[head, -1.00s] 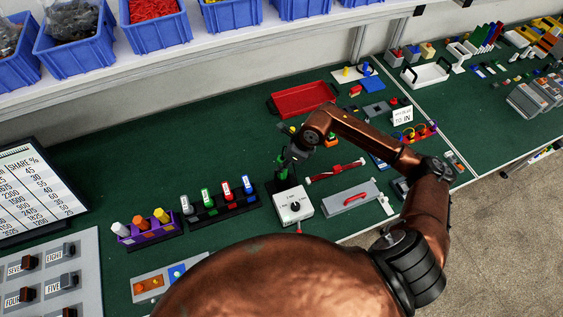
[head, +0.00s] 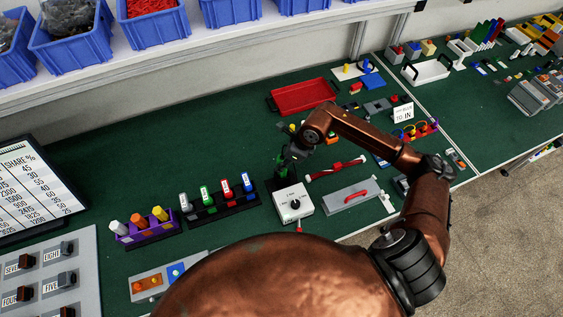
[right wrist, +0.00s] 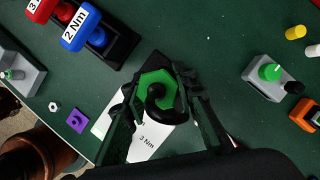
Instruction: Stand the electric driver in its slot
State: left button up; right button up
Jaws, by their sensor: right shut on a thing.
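The electric driver appears to be the upright green tool with a black hooked top (right wrist: 160,90) in the right wrist view. It is small in the head view (head: 283,171). My right gripper (right wrist: 163,100) is shut on it, with dark fingers on either side; it also shows in the head view (head: 290,156). A black block (right wrist: 150,60) shows behind and under the driver, seemingly its stand. The driver's lower end is hidden, so I cannot tell how far it sits in a slot. My left gripper is out of view.
A white box with a black dial (head: 293,203) stands right beside the driver. A black rack of coloured, labelled pieces (head: 220,207) is to the left. A red-and-white tool (head: 337,168) and a grey plate with a red handle (head: 352,199) lie to the right.

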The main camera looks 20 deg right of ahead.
jog(key=shift+f, duration=0.15)
jog(key=o, duration=1.2)
jog(key=v, duration=1.2)
jog(key=shift+s, duration=0.1)
